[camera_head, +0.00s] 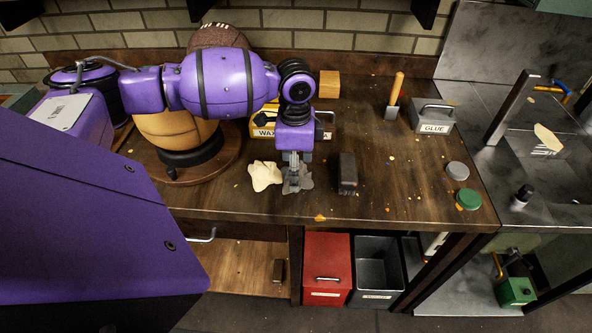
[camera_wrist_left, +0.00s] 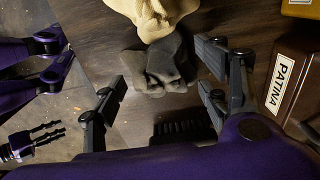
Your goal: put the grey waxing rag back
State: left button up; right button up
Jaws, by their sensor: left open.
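The grey waxing rag (camera_head: 306,183) lies crumpled on the bench top, partly covered by my left gripper (camera_head: 297,170) in the head view. In the left wrist view the rag (camera_wrist_left: 152,72) lies ahead of the spread fingers of my left gripper (camera_wrist_left: 162,88), which is open and empty. A cream cloth (camera_head: 264,175) lies left of the rag; it also shows in the wrist view (camera_wrist_left: 150,14). What seems to be my right gripper (camera_wrist_left: 38,140) shows small at the wrist view's left edge; its opening is unclear.
A dark block (camera_head: 347,174) sits right of the rag. A yellow wax box (camera_head: 262,129) and a brown PATINA box (camera_wrist_left: 291,84) stand behind. A red box (camera_head: 326,262) and a grey bin (camera_head: 378,292) are below. The bench's front right has free room.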

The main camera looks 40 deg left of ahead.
pick_arm(q)
notch_tip(320, 180, up, 11)
jog(key=shift+p, duration=0.3)
jog(key=shift+f, duration=0.1)
